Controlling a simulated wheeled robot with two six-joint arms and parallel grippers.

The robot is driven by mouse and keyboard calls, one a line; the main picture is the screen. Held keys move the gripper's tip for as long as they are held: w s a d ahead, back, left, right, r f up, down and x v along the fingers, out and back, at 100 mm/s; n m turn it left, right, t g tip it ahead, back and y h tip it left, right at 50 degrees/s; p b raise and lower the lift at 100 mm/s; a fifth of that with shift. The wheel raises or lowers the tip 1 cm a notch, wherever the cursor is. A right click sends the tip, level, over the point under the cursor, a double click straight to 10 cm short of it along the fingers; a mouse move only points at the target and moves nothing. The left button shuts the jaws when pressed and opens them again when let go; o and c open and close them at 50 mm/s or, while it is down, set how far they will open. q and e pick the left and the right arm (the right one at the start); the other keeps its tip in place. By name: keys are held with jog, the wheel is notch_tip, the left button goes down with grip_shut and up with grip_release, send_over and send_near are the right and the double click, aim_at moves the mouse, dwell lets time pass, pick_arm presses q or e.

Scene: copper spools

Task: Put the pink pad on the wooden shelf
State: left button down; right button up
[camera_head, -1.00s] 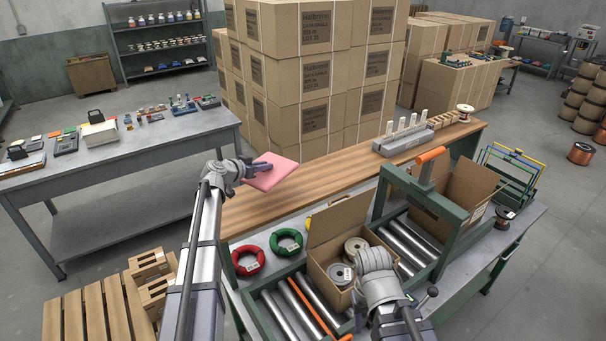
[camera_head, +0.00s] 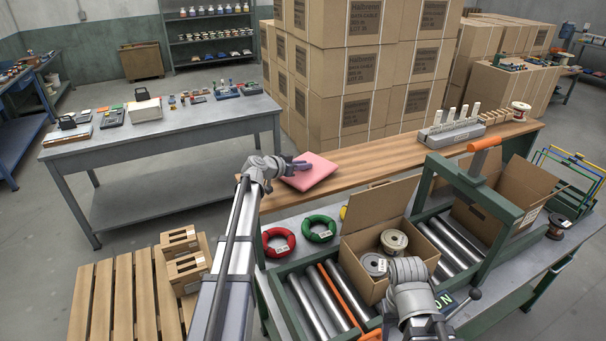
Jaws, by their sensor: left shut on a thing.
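The pink pad (camera_head: 313,172) is a flat, soft-looking rectangle over the left part of the wooden shelf (camera_head: 390,161), a long brown board behind the conveyor. My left gripper (camera_head: 297,167) is shut on the pad's left edge. I cannot tell whether the pad touches the board. My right gripper (camera_head: 408,274) is at the lower right, by the open carton. Its fingers are hard to make out, so I cannot see whether it is open.
An open carton (camera_head: 350,243) with wire spools stands on the roller conveyor (camera_head: 319,301). A red coil (camera_head: 278,241) and a green coil (camera_head: 319,229) lie in front of the shelf. Stacked boxes (camera_head: 345,110) rise behind.

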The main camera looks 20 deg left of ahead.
pick_arm(q)
jog(key=shift+f, duration=0.55)
pick_arm(e)
jog(key=shift+f, duration=0.6)
pick_arm(q)
jog(key=shift+f, duration=0.1)
jog(key=shift+f+b, duration=0.15)
jog(key=shift+b, duration=0.2)
jog(key=c, duration=0.8)
grip_release()
pick_arm(e)
jog(key=shift+f, duration=0.15)
pick_arm(q)
jog(key=shift+r+p, duration=0.3)
jog(key=p+v, duration=0.4)
jog(key=v, duration=0.7)
jog(key=shift+s+a+r, duration=0.15)
jog(key=shift+s+a, duration=0.05)
jog(key=shift+s, duration=0.2)
pick_arm(e)
notch_tip(320, 180, up, 5)
jog(key=shift+f, duration=0.1)
